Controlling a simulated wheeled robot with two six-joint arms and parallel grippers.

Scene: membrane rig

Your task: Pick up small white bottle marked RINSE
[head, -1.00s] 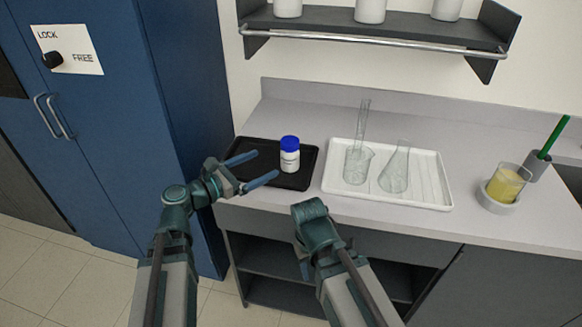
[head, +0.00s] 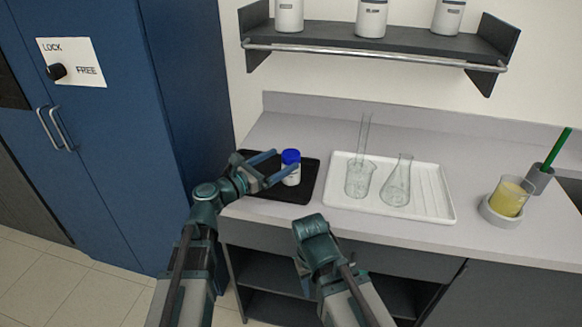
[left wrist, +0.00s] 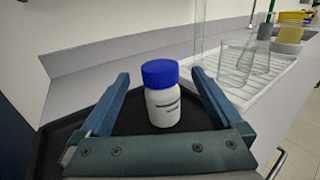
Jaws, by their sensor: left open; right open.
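A small white bottle with a blue cap (head: 291,175) stands upright on a black tray (head: 302,192) on the counter. Its label has dark print too small to read. My left gripper (head: 286,161) is open, with its fingers reaching to either side of the bottle. In the left wrist view the bottle (left wrist: 163,106) stands between the two spread fingers, with a gap on each side. My right gripper (head: 303,270) is low in front of the counter, its fingers mostly hidden by its own wrist.
A white tray (head: 430,210) right of the black one holds a beaker (head: 359,180) with a tall glass tube and a flask (head: 397,182). A beaker of yellow liquid (head: 508,198) stands farther right. A shelf (head: 400,45) with white bottles hangs above. A blue cabinet (head: 110,150) stands left.

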